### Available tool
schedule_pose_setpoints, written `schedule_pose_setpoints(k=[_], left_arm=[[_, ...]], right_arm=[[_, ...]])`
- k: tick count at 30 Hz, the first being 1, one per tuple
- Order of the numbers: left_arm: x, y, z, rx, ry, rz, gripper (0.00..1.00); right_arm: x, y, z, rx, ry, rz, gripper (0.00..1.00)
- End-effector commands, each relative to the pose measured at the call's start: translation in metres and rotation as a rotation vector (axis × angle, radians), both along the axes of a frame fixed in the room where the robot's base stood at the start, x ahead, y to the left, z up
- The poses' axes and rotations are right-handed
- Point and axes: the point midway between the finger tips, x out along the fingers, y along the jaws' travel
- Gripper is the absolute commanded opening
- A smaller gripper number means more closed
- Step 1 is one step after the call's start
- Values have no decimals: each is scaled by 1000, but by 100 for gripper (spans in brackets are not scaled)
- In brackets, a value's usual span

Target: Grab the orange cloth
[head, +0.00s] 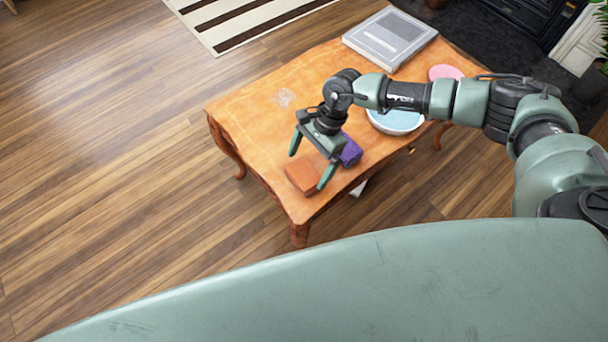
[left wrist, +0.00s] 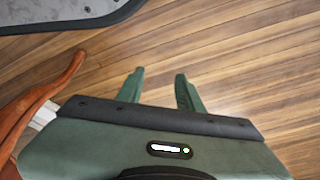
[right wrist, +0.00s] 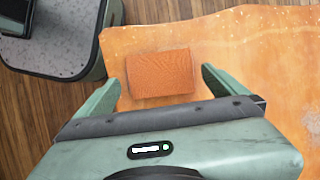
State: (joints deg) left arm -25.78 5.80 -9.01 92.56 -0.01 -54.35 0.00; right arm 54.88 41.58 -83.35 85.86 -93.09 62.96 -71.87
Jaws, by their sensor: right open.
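The orange cloth (head: 302,177) is a small folded block lying near the front corner of the wooden table (head: 255,115). In the right wrist view the cloth (right wrist: 160,73) lies flat between and just beyond the fingertips. My right gripper (head: 310,162) is open and empty above the table, with its fingers on either side of the cloth; it also shows in the right wrist view (right wrist: 160,88). My left gripper (left wrist: 160,82) shows only in its wrist view, with its fingers apart over the wooden floor and nothing between them.
A purple object (head: 350,152) lies beside the right gripper. A light-blue bowl (head: 396,122), a pink round item (head: 446,72) and a large grey book (head: 390,38) are farther back on the table. The table's left part is mostly clear. A striped rug (head: 235,18) lies beyond.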

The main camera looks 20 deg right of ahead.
Motion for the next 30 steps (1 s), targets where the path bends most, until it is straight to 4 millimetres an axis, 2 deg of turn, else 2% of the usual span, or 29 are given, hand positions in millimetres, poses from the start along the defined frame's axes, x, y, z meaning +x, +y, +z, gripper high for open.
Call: schedule_pose_setpoints(k=[3, 6, 13, 14, 18, 19, 30], left_arm=[[3, 0, 3, 0, -5, 0, 36], [5, 0, 9, -1, -7, 1, 36], [7, 0, 11, 0, -10, 1, 36], [7, 0, 11, 0, -10, 1, 36], [6, 0, 11, 0, -8, 1, 36], [6, 0, 11, 0, -8, 1, 36], [6, 0, 11, 0, -9, 1, 36]], right_arm=[[-4, 9, -19, 0, 2, 1, 100], [-6, 13, -31, 0, 2, 0, 100], [-6, 14, -33, 2, 1, 0, 100], [-6, 14, -33, 2, 1, 0, 94], [-6, 14, -33, 2, 1, -1, 56], [-6, 14, -33, 2, 1, -1, 51], [-5, 14, -25, 2, 0, -1, 51]])
